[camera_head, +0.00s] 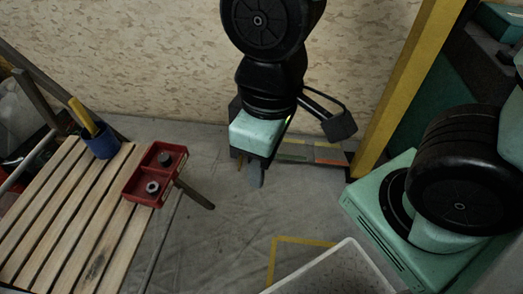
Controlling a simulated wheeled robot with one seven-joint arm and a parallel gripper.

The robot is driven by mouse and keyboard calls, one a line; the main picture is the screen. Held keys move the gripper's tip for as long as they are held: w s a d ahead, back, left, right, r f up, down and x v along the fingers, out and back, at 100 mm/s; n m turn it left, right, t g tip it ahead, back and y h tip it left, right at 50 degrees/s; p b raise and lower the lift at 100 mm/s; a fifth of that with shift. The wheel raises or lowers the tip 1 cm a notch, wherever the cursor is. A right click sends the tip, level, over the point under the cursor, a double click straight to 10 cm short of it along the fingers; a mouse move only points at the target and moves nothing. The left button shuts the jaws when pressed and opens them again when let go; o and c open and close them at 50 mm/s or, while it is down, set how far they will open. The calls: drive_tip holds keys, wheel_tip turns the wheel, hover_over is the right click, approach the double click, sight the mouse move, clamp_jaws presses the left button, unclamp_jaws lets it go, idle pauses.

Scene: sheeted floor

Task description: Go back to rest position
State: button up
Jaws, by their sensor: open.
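My gripper (250,172) hangs at the end of my arm, pointing down over the sheeted floor (225,225). Its two fingers are apart and I see nothing between them. It is to the right of a red tray (138,186) and clear of it. The tray sits at the right edge of a slatted wooden table (65,210) and holds two dark round parts, one in each compartment.
A blue cup (103,147) with a yellow item stands at the table's back. A light grey crate (345,268) is at the bottom, near yellow floor tape (274,258). A yellow post (405,90) rises at right. A chipboard wall (150,60) closes the back.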

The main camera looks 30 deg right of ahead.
wheel_tip(320, 180, up, 24)
drive_tip(key=p, duration=2.4)
drive_tip(key=shift+f, duration=0.1)
